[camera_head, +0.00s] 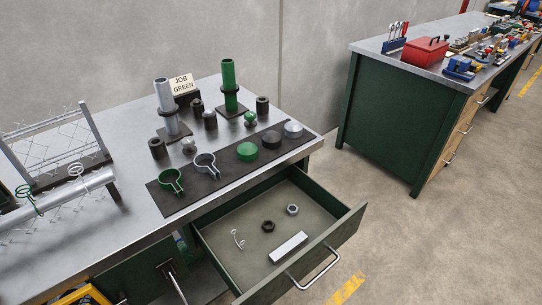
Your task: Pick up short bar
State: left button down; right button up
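A short, pale grey bar (288,247) lies flat in the open drawer (225,228), near the drawer's front. Its whole upper face shows, and nothing covers it. Neither my left nor my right gripper shows in the head view, so nothing is seen touching the bar.
The drawer also holds a dark nut (268,226), a grey nut (292,209) and a white wire hook (238,239). Above is the workbench (130,215) with a dark mat (215,183), clamps, caps and upright posts. A mesh frame (60,150) stands left. Floor right of the drawer is clear.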

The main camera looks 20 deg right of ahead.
aim_at(289, 247)
jog(key=i+l+z, duration=0.1)
jog(key=z, duration=0.3)
jog(key=i+l+z, duration=0.1)
jog(key=z, duration=0.25)
